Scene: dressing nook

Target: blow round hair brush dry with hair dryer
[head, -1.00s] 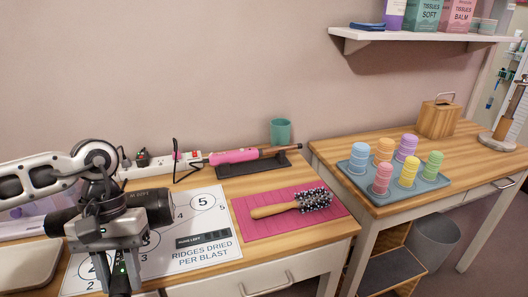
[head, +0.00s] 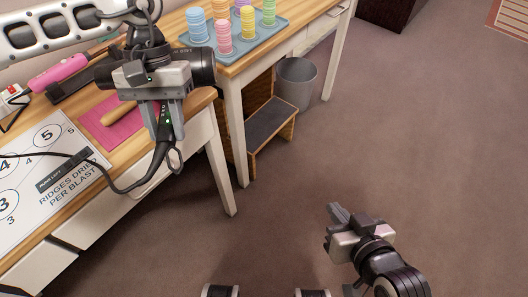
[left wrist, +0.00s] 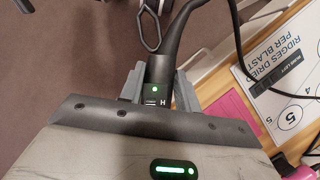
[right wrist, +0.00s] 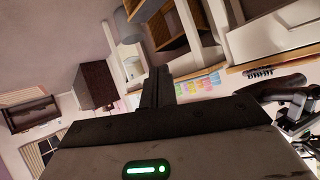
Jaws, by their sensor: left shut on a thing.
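My left gripper (head: 163,118) is shut on the handle of a black hair dryer (head: 203,66). In the left wrist view the dryer's handle (left wrist: 156,85) sits between the fingers, with its cord trailing off. The dryer is held over the desk's right end, near the pink ridged mat (head: 125,128). The brush's wooden handle (head: 117,113) shows on the mat; its bristle head is hidden behind my gripper and the dryer in the head view. My right gripper (head: 334,226) is out over the floor, away from the desk; its fingers (right wrist: 158,90) look closed together and empty.
A paper sheet with numbered circles (head: 48,150) lies left of the mat, crossed by the cord. A pink styling tool (head: 60,72) lies behind. The second table holds a blue tray (head: 262,42) of pastel stacks. A bin (head: 296,82) and step stool (head: 270,125) stand below. Floor right is clear.

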